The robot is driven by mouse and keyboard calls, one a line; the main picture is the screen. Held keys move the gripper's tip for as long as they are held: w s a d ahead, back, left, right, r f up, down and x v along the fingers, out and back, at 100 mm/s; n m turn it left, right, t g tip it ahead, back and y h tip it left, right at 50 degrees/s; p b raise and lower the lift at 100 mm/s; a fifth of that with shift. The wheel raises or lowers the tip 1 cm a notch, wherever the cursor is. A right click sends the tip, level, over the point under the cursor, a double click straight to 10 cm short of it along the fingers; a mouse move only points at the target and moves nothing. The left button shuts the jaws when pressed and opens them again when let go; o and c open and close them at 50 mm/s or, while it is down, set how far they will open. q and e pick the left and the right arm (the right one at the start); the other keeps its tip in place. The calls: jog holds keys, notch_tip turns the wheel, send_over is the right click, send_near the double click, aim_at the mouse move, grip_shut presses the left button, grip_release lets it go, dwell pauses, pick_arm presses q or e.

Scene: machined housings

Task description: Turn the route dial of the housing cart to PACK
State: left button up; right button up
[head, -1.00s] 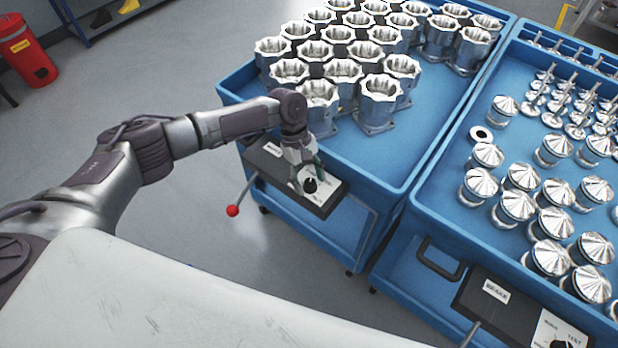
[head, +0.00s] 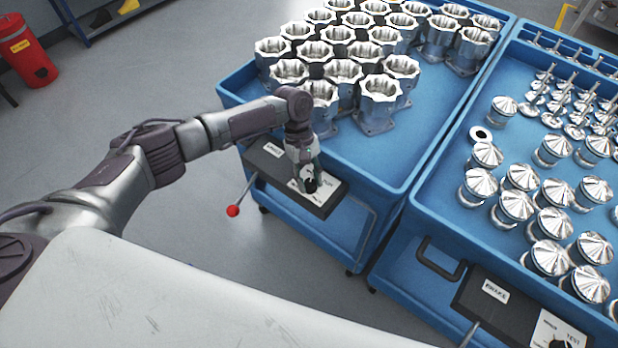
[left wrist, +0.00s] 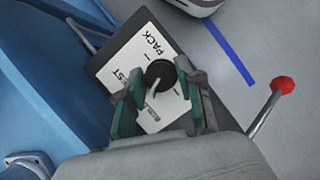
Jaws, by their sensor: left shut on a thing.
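The housing cart (head: 228,90) is a blue cart filled with silver machined housings. Its dark control box (head: 262,165) on the near side carries the black route dial (head: 310,185) on a white plate. In the left wrist view the dial (left wrist: 160,73) sits on the plate (left wrist: 143,48), which reads PACK near its far end and a partly hidden word ending in ST. My left gripper (head: 306,182) is at the box from above; its green-padded fingers (left wrist: 158,92) are shut on the dial, one on each side. My right gripper is not in view.
A lever with a red knob (head: 233,210) sticks out left of the box. A second blue cart (head: 425,215) with shiny finned parts stands at the right, with its own dial box (head: 505,312). A red bin (head: 28,52) stands far left on open grey floor.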

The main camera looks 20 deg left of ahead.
pick_arm(q)
jog(key=m+y, duration=0.1)
jog(key=m, duration=0.2)
jog(key=m+g+y, duration=0.1)
jog(key=m, duration=0.2)
jog(key=shift+d, duration=0.15)
jog(key=m+y+p, duration=0.1)
jog(key=m+y, duration=0.1)
jog(key=m, duration=0.3)
jog(key=shift+d+m, duration=0.1)
jog(key=shift+m, duration=0.3)
jog(key=m+y+p, duration=0.1)
jog(key=m, duration=0.1)
jog(key=m+y+p, duration=0.1)
jog(key=m, duration=0.1)
jog(key=shift+d+r+m+t, duration=0.1)
jog(key=shift+m+t, duration=0.2)
jog(key=m+p, duration=0.1)
jog(key=m, duration=0.1)
jog(key=m+t+y+p, duration=0.1)
jog(key=m+p, duration=0.1)
jog(key=m, duration=0.1)
jog(key=shift+s+t, duration=0.1)
jog(key=shift+t, duration=0.2)
jog(key=shift+m, duration=0.4)
jog(key=o, duration=1.2)
jog(key=shift+c, duration=0.2)
jog(key=v, duration=1.2)
jog(key=shift+d, duration=0.2)
